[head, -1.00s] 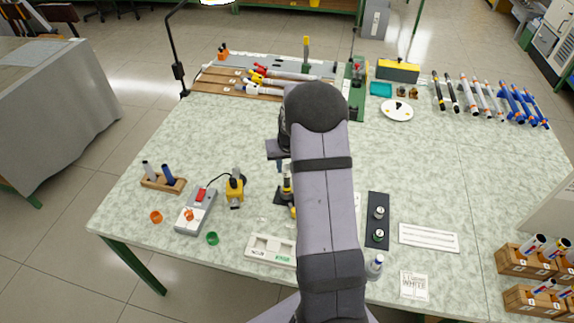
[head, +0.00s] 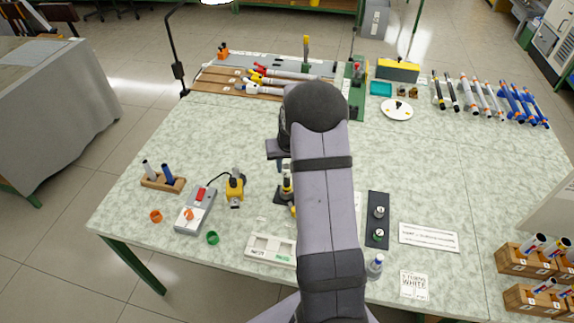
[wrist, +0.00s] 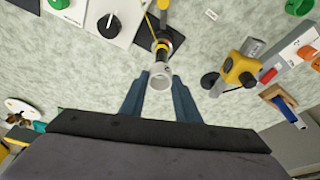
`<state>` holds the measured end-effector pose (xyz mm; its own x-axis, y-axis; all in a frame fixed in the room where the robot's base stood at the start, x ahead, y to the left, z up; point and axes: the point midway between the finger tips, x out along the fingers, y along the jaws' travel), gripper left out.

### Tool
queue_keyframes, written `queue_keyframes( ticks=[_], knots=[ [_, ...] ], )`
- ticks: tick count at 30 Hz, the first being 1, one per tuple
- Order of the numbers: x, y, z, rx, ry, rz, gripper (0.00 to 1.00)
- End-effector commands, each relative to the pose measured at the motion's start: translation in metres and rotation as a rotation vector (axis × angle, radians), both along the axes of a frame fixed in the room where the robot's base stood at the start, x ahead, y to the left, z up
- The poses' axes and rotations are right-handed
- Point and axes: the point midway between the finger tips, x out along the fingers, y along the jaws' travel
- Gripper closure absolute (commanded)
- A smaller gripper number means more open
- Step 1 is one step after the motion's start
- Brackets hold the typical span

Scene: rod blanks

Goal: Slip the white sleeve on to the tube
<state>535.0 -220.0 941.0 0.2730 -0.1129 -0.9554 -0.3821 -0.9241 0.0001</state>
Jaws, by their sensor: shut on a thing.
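My gripper (wrist: 160,82) is shut on the white sleeve (wrist: 159,77), a short pale ring seen end-on between the two blue fingers in the wrist view. Just beyond the sleeve in that view stands a yellow and black piece (wrist: 161,46) on a dark square base, in line with the sleeve. I cannot tell whether the sleeve touches it or which part is the tube. In the head view my arm hides most of the gripper and the sleeve; the yellow and black piece (head: 286,190) shows at the arm's left edge.
A yellow tool (head: 235,188) and a grey box with a red switch (head: 196,209) stand left of the work spot. A wooden block (head: 161,183) holds a white and a blue piece. A dark plate with numbered knobs (head: 377,221) lies right. The table's middle left is clear.

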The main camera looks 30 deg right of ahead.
Motion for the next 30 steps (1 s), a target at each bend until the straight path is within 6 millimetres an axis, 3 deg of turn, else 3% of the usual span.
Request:
queue_keyframes(
  ticks=[30],
  knots=[
    [-0.0001, 0.0, -0.0086, 0.0, 0.001, 0.0, 0.91]
  ],
)
